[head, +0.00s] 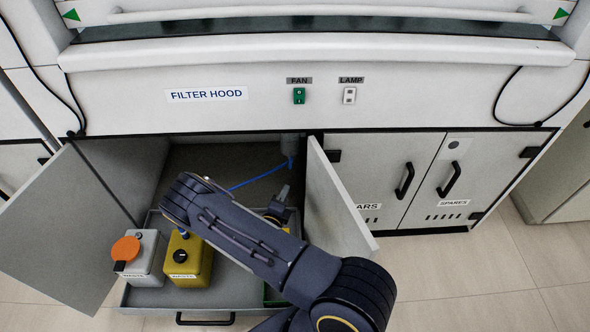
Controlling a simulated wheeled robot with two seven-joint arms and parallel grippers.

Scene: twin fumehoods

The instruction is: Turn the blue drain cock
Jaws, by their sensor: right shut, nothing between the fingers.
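A small blue part (291,162), which looks like the drain cock, sits below a grey pipe (292,145) at the top of the open cabinet under the hood. A thin blue tube (258,179) runs from it down to the left. My right arm reaches across the cabinet front and hides part of the inside. My right gripper (284,191) shows beyond the arm, shut and empty, just below the blue part and seemingly apart from it. My left gripper is not in view.
Open doors flank the cabinet: left door (62,228), right door (334,203). A pulled-out tray (148,297) holds a white canister with an orange cap (145,262) and a yellow canister (190,266). Closed cabinets (425,185) stand at the right; floor (480,285) there is clear.

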